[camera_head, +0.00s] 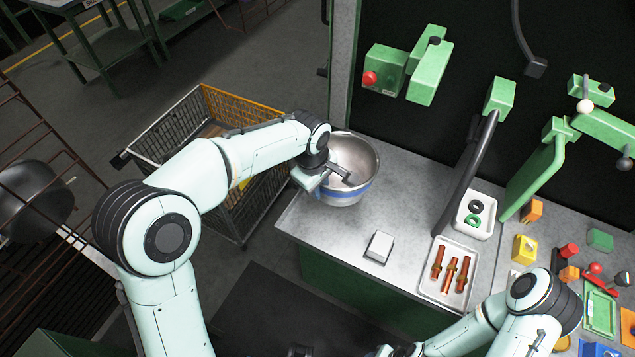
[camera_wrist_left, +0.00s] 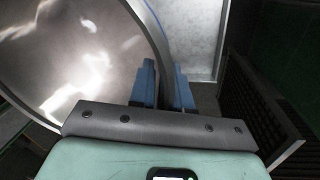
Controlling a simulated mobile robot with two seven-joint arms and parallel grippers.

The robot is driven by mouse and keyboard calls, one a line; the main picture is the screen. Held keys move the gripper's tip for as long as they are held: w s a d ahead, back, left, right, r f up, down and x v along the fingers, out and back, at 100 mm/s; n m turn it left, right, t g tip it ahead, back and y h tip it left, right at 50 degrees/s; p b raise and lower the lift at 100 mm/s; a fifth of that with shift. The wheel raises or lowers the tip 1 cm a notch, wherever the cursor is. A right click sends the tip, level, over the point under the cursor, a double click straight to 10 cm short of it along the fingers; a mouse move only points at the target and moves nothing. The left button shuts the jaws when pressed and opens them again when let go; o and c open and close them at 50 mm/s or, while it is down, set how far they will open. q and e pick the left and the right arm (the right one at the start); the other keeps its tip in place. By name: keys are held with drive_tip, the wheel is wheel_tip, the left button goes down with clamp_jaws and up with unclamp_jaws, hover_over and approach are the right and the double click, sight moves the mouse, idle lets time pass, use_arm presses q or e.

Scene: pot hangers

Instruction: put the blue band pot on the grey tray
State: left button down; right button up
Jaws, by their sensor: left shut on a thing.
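The blue band pot (camera_head: 357,153) is a steel bowl with a blue stripe around its outside, at the counter's left end. My left gripper (camera_head: 337,174) is shut on its near rim. In the left wrist view, the rim passes between the blue fingers of the gripper (camera_wrist_left: 164,88), and the pot's shiny inside (camera_wrist_left: 65,60) fills the left. I cannot tell whether the pot's base touches the counter. I cannot make out with certainty which thing is the grey tray. My right arm is at the bottom right, and its gripper is too cut off to read.
The grey counter (camera_head: 325,235) bears a small pale block (camera_head: 379,247), a pale tray of reddish-brown parts (camera_head: 431,287) and a pale tray with rings (camera_head: 487,230). A dark post (camera_head: 466,175) rises beside them. A wire cart (camera_head: 170,125) stands left of the counter. Another steel pot (camera_head: 35,198) is far left.

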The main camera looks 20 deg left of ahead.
use_arm(q)
drive_tip(key=shift+r, duration=0.1)
drive_tip(key=shift+f+b, duration=2.35)
drive_tip(key=shift+f, duration=1.4)
use_arm(e)
drive_tip(key=shift+s+f, duration=0.35)
drive_tip(key=shift+f, duration=0.5)
drive_tip(key=shift+s+f, duration=0.35)
drive_tip(key=shift+f, duration=0.55)
drive_tip(key=shift+s+f, duration=0.35)
drive_tip(key=shift+f, duration=0.5)
use_arm(q)
drive_tip(key=shift+f+b, duration=0.45)
drive_tip(key=shift+f, duration=0.2)
use_arm(e)
drive_tip(key=shift+s+f, duration=0.1)
drive_tip(key=shift+f, duration=0.3)
use_arm(q)
drive_tip(key=c, duration=1.1)
unclamp_jaws()
drive_tip(key=shift+o, duration=0.5)
drive_tip(key=shift+f, duration=0.1)
wheel_tip(320, 180, up, 14)
drive_tip(key=s+p, duration=0.1)
drive_tip(key=shift+s+a+f+p, duration=0.25)
drive_tip(key=shift+s+a+p, duration=0.1)
drive_tip(key=shift+a+p, duration=0.05)
use_arm(e)
drive_tip(key=shift+w+r, duration=0.25)
drive_tip(key=shift+r, duration=0.6)
